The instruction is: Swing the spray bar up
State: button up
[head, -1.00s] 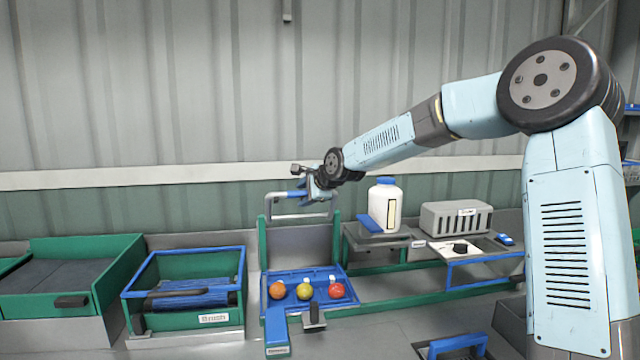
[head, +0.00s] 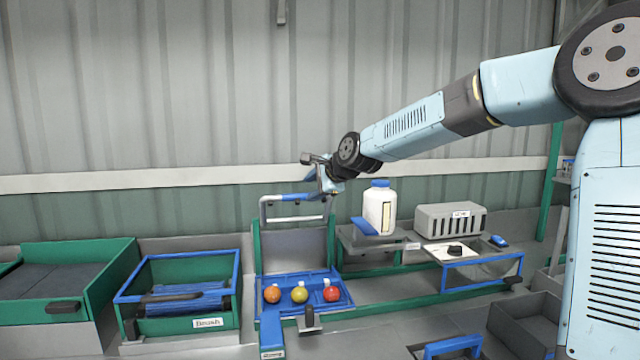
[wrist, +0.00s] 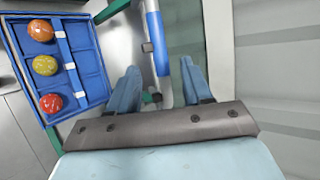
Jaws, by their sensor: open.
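The spray bar (head: 290,219) is a grey U-shaped bar with a blue sleeve (head: 291,197) along its top. It stands above the green-framed panel behind the tomato tray. My gripper (head: 322,183) is at the right end of the bar, close to it. In the wrist view the open fingers (wrist: 161,87) point towards the bar, and its blue sleeve (wrist: 157,42) and grey part (wrist: 165,90) show in the gap between them. A finger-wide space shows on each side, so the bar is not clamped. The far side of the bar's pivot is hidden.
A blue tray (head: 336,307) holds three tomatoes below the bar. A green bin marked Brush (head: 168,327) stands left. A white bottle (head: 381,208) and a grey slotted box (head: 450,221) stand right. The corrugated wall is behind.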

jog(key=shift+v, duration=1.7)
jog(key=shift+s, duration=0.1)
jog(key=shift+c, duration=0.3)
